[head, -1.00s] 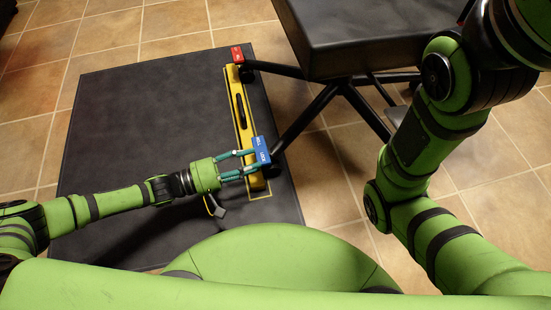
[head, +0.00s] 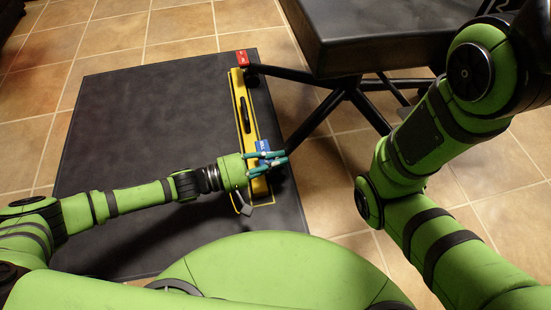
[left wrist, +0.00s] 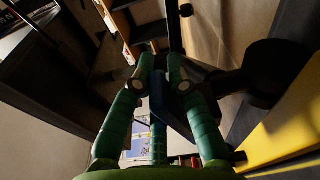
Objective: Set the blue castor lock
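The blue castor lock (head: 264,146) is a small blue tab at the near end of the yellow bar, beside a dark castor under the black seat base. My left gripper (head: 283,156) is over it, and its teal fingers partly hide it. In the left wrist view, the fingers (left wrist: 160,68) run on both sides of a dark blue part (left wrist: 157,96), likely the lock. The finger gap is narrow, and I cannot tell whether they grip it. A red tab (head: 242,56) sits at the far end of the bar. My right gripper is out of view.
The yellow bar (head: 237,88) with a dark handle lies on a black mat (head: 130,130). Black legs (head: 325,110) of the seat base stand close to the right of my left gripper. The mat left of the bar is clear.

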